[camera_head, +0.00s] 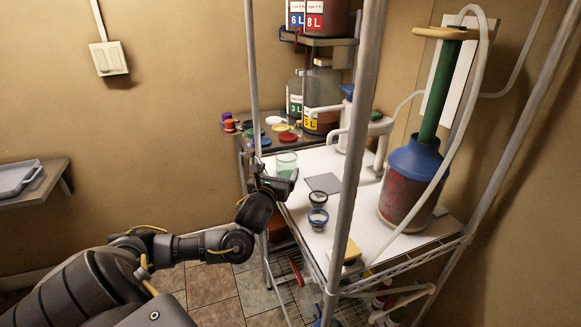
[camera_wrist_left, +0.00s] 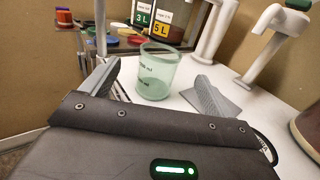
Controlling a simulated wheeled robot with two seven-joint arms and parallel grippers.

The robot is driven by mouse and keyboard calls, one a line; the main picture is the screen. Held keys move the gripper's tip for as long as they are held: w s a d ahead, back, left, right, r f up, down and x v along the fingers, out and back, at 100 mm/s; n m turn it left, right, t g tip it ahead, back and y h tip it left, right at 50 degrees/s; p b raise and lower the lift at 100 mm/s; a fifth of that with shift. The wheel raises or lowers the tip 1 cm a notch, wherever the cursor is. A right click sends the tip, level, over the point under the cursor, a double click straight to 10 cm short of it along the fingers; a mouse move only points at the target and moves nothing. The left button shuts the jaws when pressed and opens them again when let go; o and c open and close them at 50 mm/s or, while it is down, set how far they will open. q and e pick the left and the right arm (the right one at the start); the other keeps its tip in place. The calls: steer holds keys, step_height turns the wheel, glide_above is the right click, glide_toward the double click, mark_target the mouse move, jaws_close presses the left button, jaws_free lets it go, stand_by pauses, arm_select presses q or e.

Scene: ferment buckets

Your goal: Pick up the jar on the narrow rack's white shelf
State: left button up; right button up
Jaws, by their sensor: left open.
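The jar (camera_head: 287,162) is a pale green, see-through cup-shaped vessel standing upright on the rack's white shelf (camera_head: 345,213), near its left edge. In the left wrist view the jar (camera_wrist_left: 156,72) stands just beyond and between the two grey fingers, with dark markings on its side. My left gripper (camera_head: 279,183) reaches in from the left at the shelf's edge. Its fingers (camera_wrist_left: 157,84) are spread apart and empty; I cannot tell how far the jar lies between their tips. My right gripper is not in view.
A grey square mat (camera_head: 323,183) and two small round dark-rimmed items (camera_head: 318,218) lie right of the jar. A rack post (camera_head: 357,130) stands in front. A large blue-topped bucket (camera_head: 412,180) stands right. Coloured lids (camera_head: 288,137) and labelled bottles (camera_head: 322,100) are behind.

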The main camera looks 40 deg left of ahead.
mark_target(283, 162)
arm_select(q)
steer(key=shift+x, duration=1.1)
steer(key=x, duration=0.3)
steer(key=shift+w+p, duration=0.1)
steer(key=shift+p, duration=0.25)
steer(key=shift+w+a, duration=0.2)
steer(key=shift+w, duration=0.1)
steer(key=shift+p+x, duration=0.8)
steer(key=shift+x, duration=1.55)
steer(key=shift+f, duration=0.2)
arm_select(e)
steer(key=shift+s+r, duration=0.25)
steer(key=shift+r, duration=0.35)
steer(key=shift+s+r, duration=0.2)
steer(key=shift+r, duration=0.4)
arm_select(q)
steer(key=shift+c, duration=0.5)
steer(key=c, duration=1.1)
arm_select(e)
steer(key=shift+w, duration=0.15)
